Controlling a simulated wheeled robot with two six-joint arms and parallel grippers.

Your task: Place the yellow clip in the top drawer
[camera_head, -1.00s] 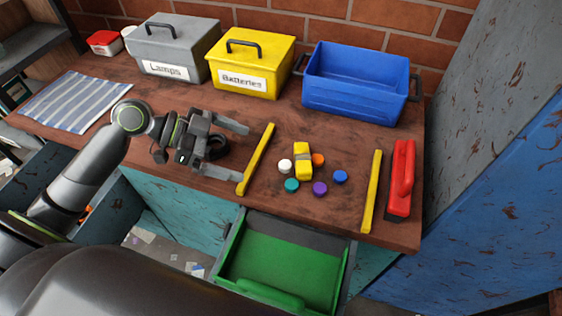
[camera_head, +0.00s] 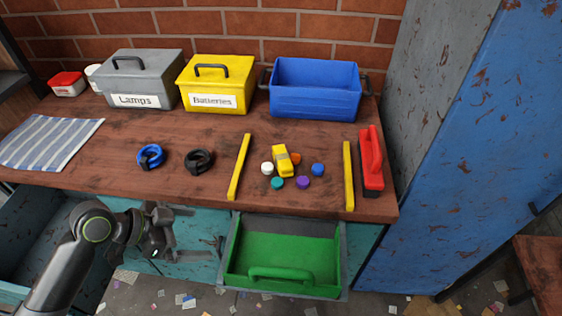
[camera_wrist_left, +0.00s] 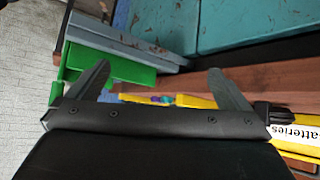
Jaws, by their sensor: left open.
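The yellow clip (camera_head: 282,160), a small block with a grey band, lies on the wooden table among several coloured caps. A drawer with a green inside (camera_head: 284,248) stands pulled out below the table's front edge; its floor looks bare. My left gripper (camera_head: 188,234) is open and empty in front of the teal cabinet, left of this drawer and apart from the clip. In the left wrist view, its two spread fingers (camera_wrist_left: 160,85) show with the green drawer (camera_wrist_left: 115,65) behind them. My right gripper is not in view.
Two yellow bars (camera_head: 239,166) (camera_head: 348,175) flank the caps. A red tool (camera_head: 371,160) lies at the right. Blue (camera_head: 150,157) and black (camera_head: 198,161) rings lie left. Grey (camera_head: 142,78), yellow (camera_head: 216,82) and blue (camera_head: 315,88) boxes line the back. Another drawer (camera_head: 50,225) is open at left.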

